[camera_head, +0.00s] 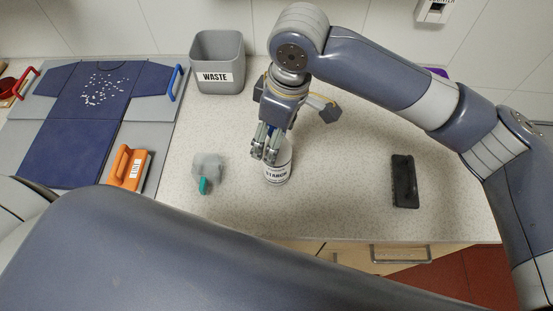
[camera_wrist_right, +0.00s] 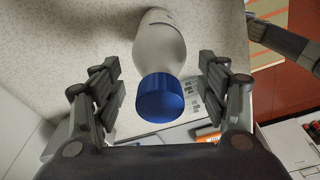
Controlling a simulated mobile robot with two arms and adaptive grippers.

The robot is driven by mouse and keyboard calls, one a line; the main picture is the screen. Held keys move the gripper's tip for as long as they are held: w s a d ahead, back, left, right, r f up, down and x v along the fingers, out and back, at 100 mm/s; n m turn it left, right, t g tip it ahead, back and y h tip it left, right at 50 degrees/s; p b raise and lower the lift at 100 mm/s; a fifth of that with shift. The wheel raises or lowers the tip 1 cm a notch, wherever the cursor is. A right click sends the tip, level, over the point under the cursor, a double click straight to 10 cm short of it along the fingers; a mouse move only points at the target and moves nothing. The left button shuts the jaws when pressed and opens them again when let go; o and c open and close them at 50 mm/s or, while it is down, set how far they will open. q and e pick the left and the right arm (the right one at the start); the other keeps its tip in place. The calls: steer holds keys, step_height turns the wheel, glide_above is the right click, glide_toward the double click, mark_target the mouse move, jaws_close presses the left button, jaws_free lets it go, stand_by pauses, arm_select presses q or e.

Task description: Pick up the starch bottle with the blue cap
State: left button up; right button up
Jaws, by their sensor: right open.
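The starch bottle (camera_head: 278,174) is white with a "STARCH" label and stands upright on the speckled counter near its front edge. In the right wrist view its white body (camera_wrist_right: 162,42) and blue cap (camera_wrist_right: 160,98) show between my right gripper's fingers. My right gripper (camera_head: 266,152) is open above and around the top of the bottle, hiding the cap's upper part in the head view. In the right wrist view a gap shows between each finger of the gripper (camera_wrist_right: 161,88) and the bottle. My left gripper is out of view.
A grey WASTE bin (camera_head: 219,65) stands behind. A grey cup-like item with a teal part (camera_head: 206,168) lies left of the bottle. A black tray-like item (camera_head: 405,181) lies right.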

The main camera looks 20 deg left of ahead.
steer(key=shift+f, duration=0.5)
steer(key=shift+c, duration=0.3)
jaws_close()
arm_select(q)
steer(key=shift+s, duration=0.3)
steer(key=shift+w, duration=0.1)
arm_select(e)
steer(key=shift+a+r, duration=0.1)
steer(key=shift+r, duration=0.1)
